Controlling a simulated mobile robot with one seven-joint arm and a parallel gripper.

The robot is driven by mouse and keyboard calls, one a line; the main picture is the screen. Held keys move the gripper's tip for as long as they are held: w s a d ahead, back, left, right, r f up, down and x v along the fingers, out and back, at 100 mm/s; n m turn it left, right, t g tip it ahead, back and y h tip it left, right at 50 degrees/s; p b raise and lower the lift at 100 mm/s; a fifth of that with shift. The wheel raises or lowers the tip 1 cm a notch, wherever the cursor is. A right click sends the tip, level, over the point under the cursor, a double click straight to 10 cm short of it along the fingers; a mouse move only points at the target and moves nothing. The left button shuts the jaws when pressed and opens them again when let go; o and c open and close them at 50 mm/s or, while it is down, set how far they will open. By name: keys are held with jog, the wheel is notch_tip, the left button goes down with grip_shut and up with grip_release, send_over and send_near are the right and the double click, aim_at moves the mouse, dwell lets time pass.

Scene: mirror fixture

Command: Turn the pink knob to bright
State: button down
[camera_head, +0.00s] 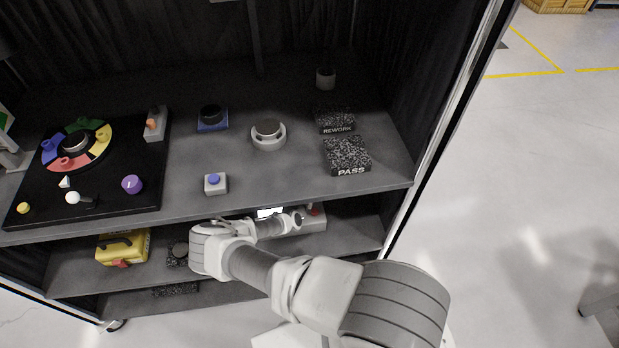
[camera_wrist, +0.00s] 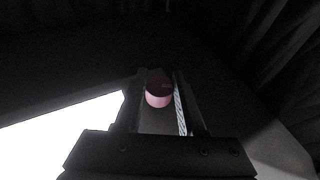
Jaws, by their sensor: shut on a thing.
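The pink knob (camera_wrist: 159,92) shows in the wrist view, between the two fingers of my gripper (camera_wrist: 157,80). My gripper is shut on it. The knob's upper face is in shade, and I cannot read any mark or setting on it. A bright white panel (camera_wrist: 65,140) glows at the left of the wrist view. In the head view my arm reaches to the middle shelf, and I cannot make out the fingers or the pink knob there. A white lit panel (camera_head: 268,213) shows just under the upper shelf's front edge.
A light box (camera_head: 313,222) with a red part stands beside my wrist, under the upper shelf (camera_head: 300,185). A yellow case (camera_head: 122,247) is at the left. Above are a black board (camera_head: 120,200) with coloured parts, knobs, a blue button, and REWORK and PASS blocks. Dark curtains enclose the shelves.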

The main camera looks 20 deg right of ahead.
jog(key=shift+f+p, duration=0.1)
jog(key=shift+p, duration=0.2)
dwell(0.4)
jog(key=c, duration=0.5)
grip_release()
jog(key=p+v, duration=0.2)
jog(key=v, duration=1.5)
jog(key=shift+s+r, duration=0.2)
jog(key=shift+r, duration=0.05)
